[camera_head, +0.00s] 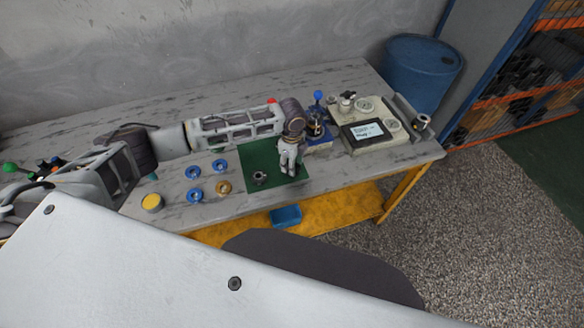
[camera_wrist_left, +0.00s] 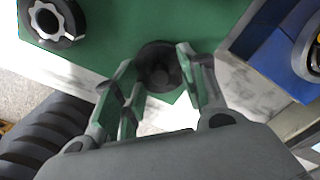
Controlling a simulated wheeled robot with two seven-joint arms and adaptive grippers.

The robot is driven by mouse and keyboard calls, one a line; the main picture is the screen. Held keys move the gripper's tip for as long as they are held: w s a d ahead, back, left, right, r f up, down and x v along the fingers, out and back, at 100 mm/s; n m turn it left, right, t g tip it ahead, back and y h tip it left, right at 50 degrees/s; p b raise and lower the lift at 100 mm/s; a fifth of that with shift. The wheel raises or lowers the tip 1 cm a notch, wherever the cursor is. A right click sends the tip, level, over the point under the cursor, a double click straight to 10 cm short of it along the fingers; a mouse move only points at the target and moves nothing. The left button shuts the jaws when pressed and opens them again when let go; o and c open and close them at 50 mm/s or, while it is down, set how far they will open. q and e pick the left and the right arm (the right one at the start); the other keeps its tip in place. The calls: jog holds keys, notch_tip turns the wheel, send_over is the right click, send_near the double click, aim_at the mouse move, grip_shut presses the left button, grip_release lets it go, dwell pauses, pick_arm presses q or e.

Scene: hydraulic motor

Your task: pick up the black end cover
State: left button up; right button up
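The black end cover (camera_wrist_left: 158,64) is a dark round part with a raised middle. It sits at the edge of the green mat (camera_wrist_left: 112,52) in the left wrist view. My left gripper (camera_wrist_left: 160,80) is open, with one finger on each side of the cover; I cannot tell whether they touch it. In the head view my left gripper (camera_head: 288,172) points down over the right part of the mat (camera_head: 256,157) and hides the cover. My right gripper is not in view.
A dark ring part with a pale toothed centre (camera_head: 260,178) lies on the mat. Blue rings (camera_head: 194,172) and a yellow disc (camera_head: 152,202) lie to the left. A blue-based fixture (camera_head: 318,140) and a machine with a screen (camera_head: 368,130) stand to the right.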

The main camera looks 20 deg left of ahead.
pick_arm(q)
grip_shut()
jog(key=shift+r, duration=0.1)
notch_tip(320, 180, up, 9)
jog(key=shift+f, duration=0.2)
jog(key=shift+r, duration=0.65)
jog(key=shift+w+r+p, duration=0.1)
jog(key=shift+r+p, duration=0.8)
jog(key=shift+p, duration=0.1)
dwell(1.1)
